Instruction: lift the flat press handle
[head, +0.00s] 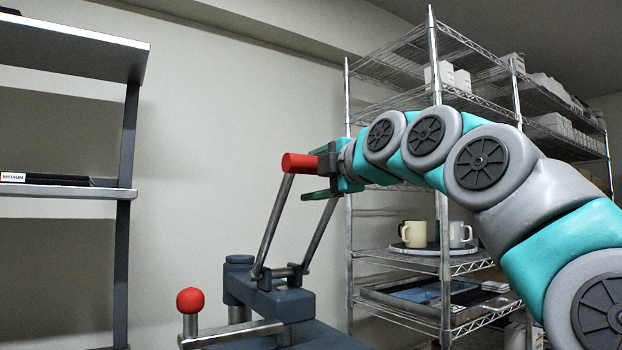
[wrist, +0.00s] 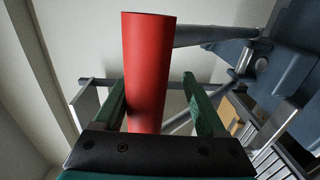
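The flat press handle has a red cylindrical grip (head: 300,163) on two silver rods (head: 272,226) that slant up and right from the dark blue press (head: 290,303). My gripper (head: 312,172) reaches in from the right at the grip's height, one green finger above it and one below. In the wrist view the red grip (wrist: 146,65) lies between the two green fingers (wrist: 155,85). A gap shows between the grip and the right finger; the left finger is close to the grip, and I cannot tell whether it touches. The gripper is open around the grip.
A red ball-ended lever (head: 190,300) stands at the press's lower left. A wire rack (head: 440,180) with mugs (head: 414,234) and boxes stands behind my arm. A dark shelf unit (head: 70,190) is at left. Bare wall lies behind the handle.

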